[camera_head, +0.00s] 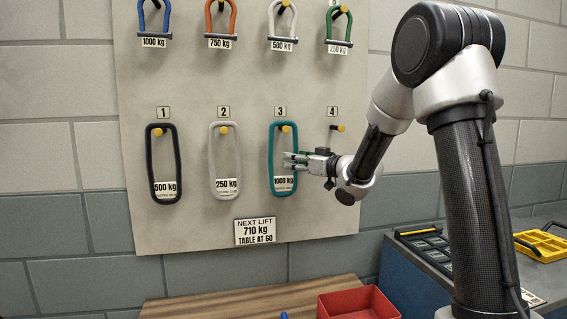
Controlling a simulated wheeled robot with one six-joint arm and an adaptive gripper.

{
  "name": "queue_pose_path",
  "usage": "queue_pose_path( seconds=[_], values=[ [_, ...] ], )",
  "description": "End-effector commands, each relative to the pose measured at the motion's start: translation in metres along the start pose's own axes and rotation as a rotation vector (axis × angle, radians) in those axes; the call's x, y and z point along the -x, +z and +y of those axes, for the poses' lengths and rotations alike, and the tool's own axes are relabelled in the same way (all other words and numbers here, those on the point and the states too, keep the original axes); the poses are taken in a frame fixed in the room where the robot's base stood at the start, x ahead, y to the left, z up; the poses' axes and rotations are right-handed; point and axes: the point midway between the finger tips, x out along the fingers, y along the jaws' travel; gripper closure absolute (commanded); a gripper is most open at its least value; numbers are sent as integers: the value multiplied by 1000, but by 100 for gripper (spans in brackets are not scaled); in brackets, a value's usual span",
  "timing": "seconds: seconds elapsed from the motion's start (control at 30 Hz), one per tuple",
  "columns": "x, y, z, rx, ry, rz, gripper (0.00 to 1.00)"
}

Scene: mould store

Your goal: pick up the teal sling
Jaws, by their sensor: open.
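The teal sling (270,160) is a long loop hanging on a yellow-tipped peg under the number 3 on the board. Its tag (284,183) reads 1000 kg. My gripper (287,163) is open, its fingers pointing left at the sling's right side and overlapping the loop in this view. I cannot tell whether the fingers touch the sling or stand in front of it. A black sling (149,160) tagged 500 kg hangs at 1, and a grey sling (211,155) tagged 250 kg hangs at 2. Peg 4 (340,128) is bare.
Several coloured shackles (283,38) hang along the board's top. A sign (255,231) reads "NEXT LIFT 710 kg TABLE AT GO". Below are a wooden table (240,303), a red bin (357,303) and, at right, a bench with a yellow tray (545,246).

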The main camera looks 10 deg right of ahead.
Motion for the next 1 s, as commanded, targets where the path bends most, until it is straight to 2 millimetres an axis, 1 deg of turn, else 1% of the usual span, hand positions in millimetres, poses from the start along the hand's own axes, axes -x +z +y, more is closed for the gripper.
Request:
queue_pose_path(
  seconds=[0.1,0.27,0.37,0.4,0.5,0.83,1.0],
  values=[
    [-6,0,0,0,-1,0,59],
    [-5,0,0,0,0,-1,59],
    [-5,0,0,0,0,-1,76],
    [-5,0,0,0,0,-1,83],
    [-5,0,0,0,0,-1,100],
    [-5,0,0,0,0,0,100],
    [-8,-5,-2,1,1,0,100]
  ],
)
